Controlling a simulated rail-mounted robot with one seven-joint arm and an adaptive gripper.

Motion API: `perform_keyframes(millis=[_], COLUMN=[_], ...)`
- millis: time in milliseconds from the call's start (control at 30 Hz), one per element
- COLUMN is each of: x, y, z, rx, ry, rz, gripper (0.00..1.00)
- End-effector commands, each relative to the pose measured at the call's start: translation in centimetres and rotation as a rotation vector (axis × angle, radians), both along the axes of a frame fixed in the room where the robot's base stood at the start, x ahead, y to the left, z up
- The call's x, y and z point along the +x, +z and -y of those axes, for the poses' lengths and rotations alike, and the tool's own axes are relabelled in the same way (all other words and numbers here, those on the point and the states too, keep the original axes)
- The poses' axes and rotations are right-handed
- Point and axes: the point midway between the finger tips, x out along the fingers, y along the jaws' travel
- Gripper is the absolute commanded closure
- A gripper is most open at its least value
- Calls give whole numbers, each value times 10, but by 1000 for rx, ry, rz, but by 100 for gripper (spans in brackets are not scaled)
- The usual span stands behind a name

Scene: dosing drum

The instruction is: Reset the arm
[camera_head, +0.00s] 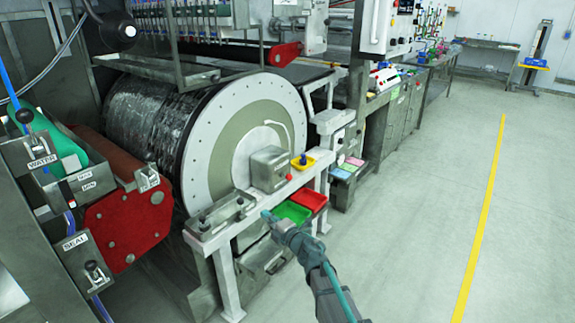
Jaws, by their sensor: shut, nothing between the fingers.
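My gripper (268,215) is at the end of my arm, which reaches up from the bottom of the view. It is shut and empty. Its tip is near the front ledge of the drum machine, by the green tray (291,212); I cannot tell whether it touches anything. The large drum (240,140) with its pale round end plate stands behind and left of the gripper.
A red roller bracket (128,222) and valve levers labelled WATER and SEAL are at left. The floor right, with a yellow line (482,210), is clear.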

Motion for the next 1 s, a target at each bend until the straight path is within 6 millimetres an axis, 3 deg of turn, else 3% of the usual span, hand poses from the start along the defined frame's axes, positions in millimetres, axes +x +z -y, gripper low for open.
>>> perform_keyframes(millis=[167,267,367,467,567,767,1000], x=[20,31,28,12,-16,-99,-234], y=[-7,-18,-58,-110,-162,-256,-342], z=[24,56,99,145,183,243,287], rx=[43,115,198,263,307,353,351], ry=[-148,-314,-517,-716,-888,-1200,-1544], rz=[-83,-188,-354,-531,-693,-1006,-1381], gripper=[100,100,100,100,100,100,100])
